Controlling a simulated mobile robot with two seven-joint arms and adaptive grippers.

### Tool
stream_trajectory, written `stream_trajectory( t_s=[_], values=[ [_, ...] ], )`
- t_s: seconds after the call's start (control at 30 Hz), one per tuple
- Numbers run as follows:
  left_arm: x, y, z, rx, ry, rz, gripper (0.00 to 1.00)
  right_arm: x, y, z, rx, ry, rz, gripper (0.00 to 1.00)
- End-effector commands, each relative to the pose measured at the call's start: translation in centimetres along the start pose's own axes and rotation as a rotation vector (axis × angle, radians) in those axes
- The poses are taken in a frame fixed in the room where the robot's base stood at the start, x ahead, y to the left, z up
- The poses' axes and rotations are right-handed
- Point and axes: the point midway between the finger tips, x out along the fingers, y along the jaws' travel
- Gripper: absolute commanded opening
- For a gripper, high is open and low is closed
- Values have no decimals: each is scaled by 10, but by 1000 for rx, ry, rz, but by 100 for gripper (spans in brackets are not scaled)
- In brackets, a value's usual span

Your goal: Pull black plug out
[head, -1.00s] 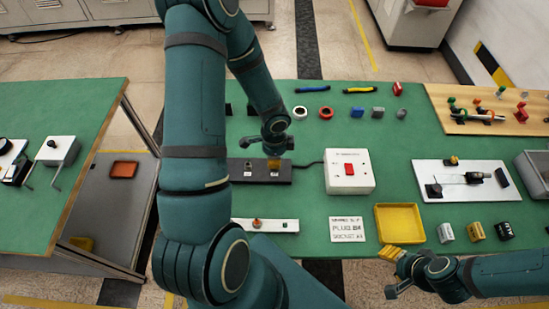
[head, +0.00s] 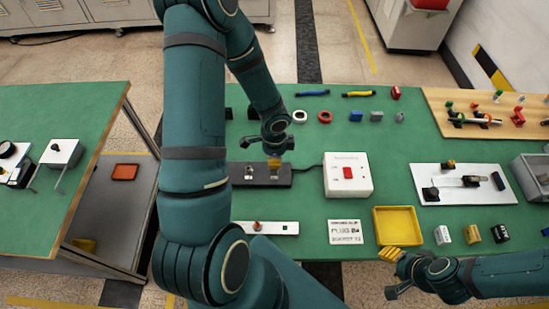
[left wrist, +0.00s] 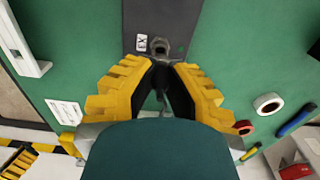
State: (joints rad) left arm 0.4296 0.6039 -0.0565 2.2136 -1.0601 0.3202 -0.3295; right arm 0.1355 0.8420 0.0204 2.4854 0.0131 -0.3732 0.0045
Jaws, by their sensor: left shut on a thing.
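The black socket strip (head: 262,181) lies on the green table, with a cable to a white box. My left gripper (head: 274,164) is over the right part of this strip, pointing down. In the left wrist view its yellow fingers (left wrist: 162,70) are shut on a dark thing, taken as the black plug, which is mostly hidden between the black pads. A round grey socket (left wrist: 160,46) with a white label shows just beyond the fingertips. My right gripper (head: 390,254) is near the table's front edge, apart from the strip; its jaw state is unclear.
The white box (head: 348,187) with a red switch stands right of the strip. A yellow tray (head: 397,242), a lettered card (head: 345,226) and a white plate (head: 266,234) lie in front. Rings and small blocks lie behind. Green surface is bare between them.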

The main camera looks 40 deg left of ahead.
Motion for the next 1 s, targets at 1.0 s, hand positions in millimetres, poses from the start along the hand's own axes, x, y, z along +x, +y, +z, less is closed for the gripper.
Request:
stream_trajectory(
  t_s=[1.0],
  values=[
    [-26,0,0,1,0,-1,0,-20,-8,-3,0,0,0,47]
  ],
)
